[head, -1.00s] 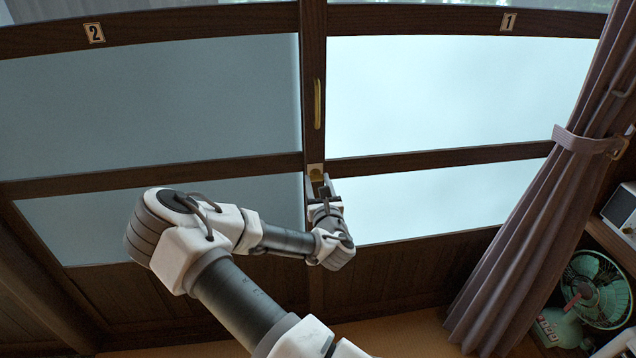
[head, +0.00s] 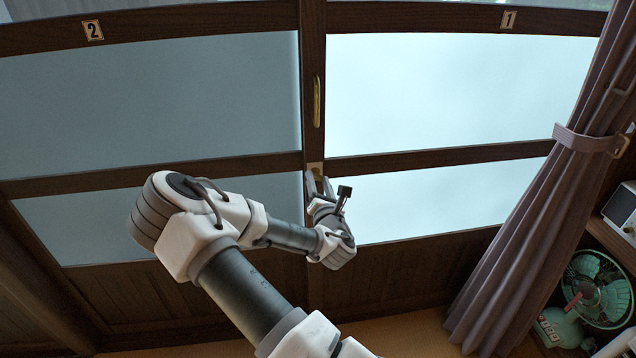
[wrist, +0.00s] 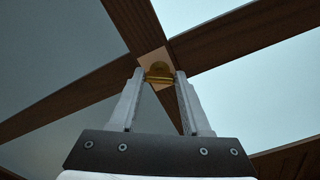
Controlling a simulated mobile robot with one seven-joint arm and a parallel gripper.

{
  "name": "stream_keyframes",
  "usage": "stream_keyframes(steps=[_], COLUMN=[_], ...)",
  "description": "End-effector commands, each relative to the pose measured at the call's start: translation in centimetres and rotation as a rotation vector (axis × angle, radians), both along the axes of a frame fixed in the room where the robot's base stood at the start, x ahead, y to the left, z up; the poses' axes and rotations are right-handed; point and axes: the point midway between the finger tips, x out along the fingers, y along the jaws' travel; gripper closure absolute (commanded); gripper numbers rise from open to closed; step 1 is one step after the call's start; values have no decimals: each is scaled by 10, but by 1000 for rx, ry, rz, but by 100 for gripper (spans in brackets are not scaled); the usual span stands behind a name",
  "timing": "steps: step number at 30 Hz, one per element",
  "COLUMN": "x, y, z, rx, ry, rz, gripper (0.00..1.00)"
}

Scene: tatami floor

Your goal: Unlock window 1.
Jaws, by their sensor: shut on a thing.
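Window 1 is the right sliding panel, with pale glass (head: 440,90) in a dark wood frame and a number plate "1" (head: 508,19) on its top rail. A small brass lock (head: 315,167) sits on the middle post where the two windows meet, below a long brass pull (head: 317,102). My gripper (head: 320,181) is at this lock, reaching up from below. In the wrist view, the lock's rounded brass knob (wrist: 159,71) lies between the fingertips of my gripper (wrist: 160,80), on a pale square plate. The fingers are shut on the knob and hide its sides.
Window 2 (head: 150,100) is the darker panel at the left, with its own plate "2" (head: 93,30). A tied purple curtain (head: 545,220) hangs at the right. A green fan (head: 597,285) stands on a shelf beyond it.

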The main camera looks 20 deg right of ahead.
Motion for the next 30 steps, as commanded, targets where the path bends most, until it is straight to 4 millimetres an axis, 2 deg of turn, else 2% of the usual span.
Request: stream_keyframes(steps=[21, 30], x=[-1, -1], y=[-2, -2], z=[-3, -4], rx=[651, 868], ry=[-190, -251], rz=[0, 0], gripper=[100, 100])
